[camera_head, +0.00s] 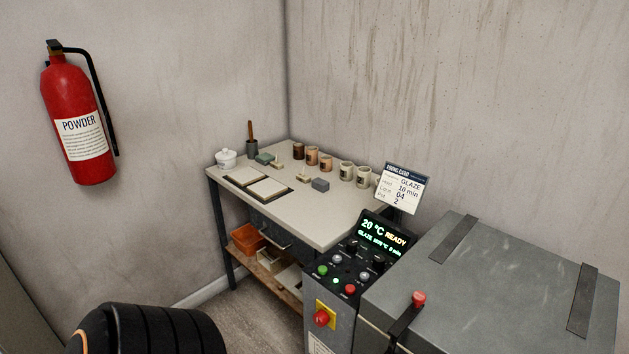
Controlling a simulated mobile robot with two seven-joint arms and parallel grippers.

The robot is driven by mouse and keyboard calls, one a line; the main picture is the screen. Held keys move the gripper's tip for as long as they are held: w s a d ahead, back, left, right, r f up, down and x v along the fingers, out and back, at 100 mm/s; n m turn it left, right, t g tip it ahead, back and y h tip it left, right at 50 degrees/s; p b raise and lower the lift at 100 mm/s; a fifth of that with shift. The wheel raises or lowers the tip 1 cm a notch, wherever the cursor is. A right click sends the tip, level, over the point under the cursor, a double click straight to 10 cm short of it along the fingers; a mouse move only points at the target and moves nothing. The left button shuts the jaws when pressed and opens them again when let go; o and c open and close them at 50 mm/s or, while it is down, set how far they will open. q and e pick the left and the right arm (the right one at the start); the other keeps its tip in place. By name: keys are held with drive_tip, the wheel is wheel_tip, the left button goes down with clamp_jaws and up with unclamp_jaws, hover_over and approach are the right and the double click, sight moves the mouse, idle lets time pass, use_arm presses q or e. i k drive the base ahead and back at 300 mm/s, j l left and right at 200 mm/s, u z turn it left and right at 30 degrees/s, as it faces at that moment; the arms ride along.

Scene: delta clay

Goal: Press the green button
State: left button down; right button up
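The green button (322,270) is a small round cap at the left of a dark control panel (343,272) on a kiln's front box. A small lit green lamp (336,281) sits right of it. A red button (350,288) is further right. The display (381,237) above reads 20 °C READY and GLAZE. A large red knob on a yellow plate (322,317) is on the face below. Neither gripper shows. A black ribbed part of my own arm is at the bottom left, apart from the panel.
The grey kiln lid (490,285) with a red-tipped handle (418,298) fills the lower right. A firing card (402,188) stands behind the display. A worktable (318,217) with mugs and tiles is behind. A fire extinguisher (78,120) hangs on the left wall. Floor shows left of the panel.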

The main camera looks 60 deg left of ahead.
sight(321, 269)
drive_tip(key=k+j, duration=0.1)
drive_tip(key=j, duration=0.25)
drive_tip(key=k+j, duration=0.1)
drive_tip(key=j, duration=0.2)
drive_tip(key=k+j, duration=0.1)
drive_tip(key=j, duration=0.6)
drive_tip(key=k+z, duration=0.05)
